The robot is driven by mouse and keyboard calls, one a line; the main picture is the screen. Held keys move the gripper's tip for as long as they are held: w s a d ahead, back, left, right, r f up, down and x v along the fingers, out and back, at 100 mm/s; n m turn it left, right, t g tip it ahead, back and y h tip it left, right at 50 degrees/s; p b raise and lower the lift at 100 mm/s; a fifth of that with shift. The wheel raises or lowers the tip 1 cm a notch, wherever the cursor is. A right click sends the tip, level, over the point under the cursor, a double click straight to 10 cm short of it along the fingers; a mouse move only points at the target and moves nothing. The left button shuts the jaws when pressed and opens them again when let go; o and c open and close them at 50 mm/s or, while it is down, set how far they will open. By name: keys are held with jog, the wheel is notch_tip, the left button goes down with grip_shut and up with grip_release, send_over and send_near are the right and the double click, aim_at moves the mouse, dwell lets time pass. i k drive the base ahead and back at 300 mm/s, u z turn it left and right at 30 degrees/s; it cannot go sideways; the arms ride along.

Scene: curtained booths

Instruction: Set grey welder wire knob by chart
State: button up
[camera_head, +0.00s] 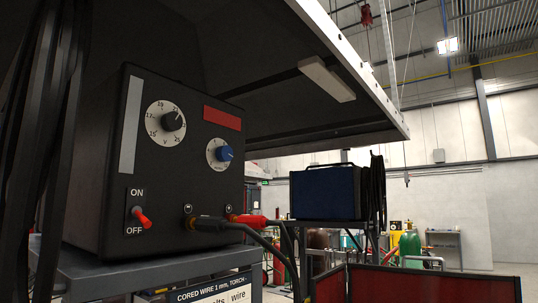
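A dark grey-black welder box (95,215) fills the left of the view. Its upper dial has a black knob (172,121) on a white numbered scale marked V, its mark seeming to point up and right. Lower right is a smaller white dial with a blue knob (224,154); its scale is too small to read. A red toggle switch (141,217) sits between ON and OFF labels, its lever tilted down. A chart (213,293) below reads "CORED WIRE 1 mm, TORCH-" with "volts" and "wire" columns; its rows are cut off by the frame. My gripper is not in view.
Black and red cable plugs (248,221) stick out from the welder's lower front. A dark hood (270,90) overhangs it. Black cables hang at far left. A second, blue-sided box (325,193) stands behind right.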

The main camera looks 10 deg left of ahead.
aim_at(224, 153)
jog(key=z, duration=0.15)
jog(key=k, duration=1.1)
jog(key=u, duration=0.5)
jog(key=i, duration=0.7)
jog(key=u, duration=0.05)
